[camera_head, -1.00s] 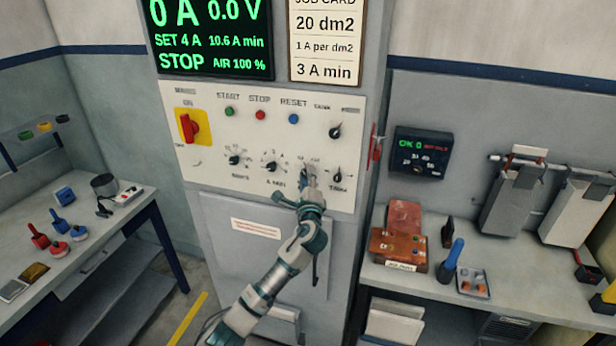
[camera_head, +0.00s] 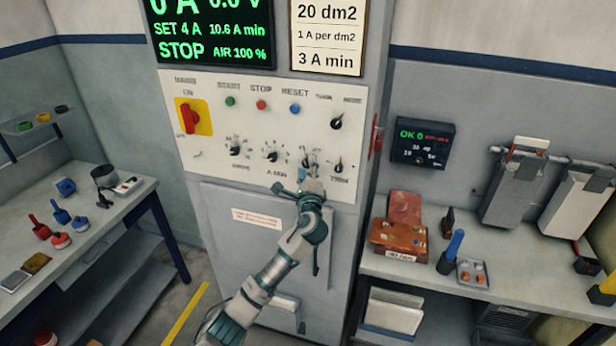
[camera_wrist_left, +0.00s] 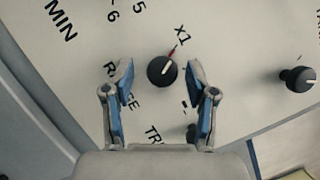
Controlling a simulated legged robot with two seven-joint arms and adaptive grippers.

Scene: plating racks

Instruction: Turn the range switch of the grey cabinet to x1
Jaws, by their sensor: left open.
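The grey cabinet (camera_head: 216,255) stands in the middle of the head view with a white control panel. My left gripper (camera_head: 309,163) is in front of the panel's lower right part and largely hides the range switch there. In the left wrist view the range switch (camera_wrist_left: 160,73) is a round black knob with a white pointer line. The pointer is directed up and right, towards the red tick by the x1 label; exact alignment is hard to tell. My left gripper (camera_wrist_left: 168,82) is open, one finger on each side of the knob, with gaps visible. My right gripper is not in view.
Other black knobs (camera_head: 271,156) sit to the left on the panel, and the trim knob (camera_head: 338,169) is close on the right. The red main switch (camera_head: 190,118) is at the panel's left. Benches (camera_head: 465,293) flank the cabinet.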

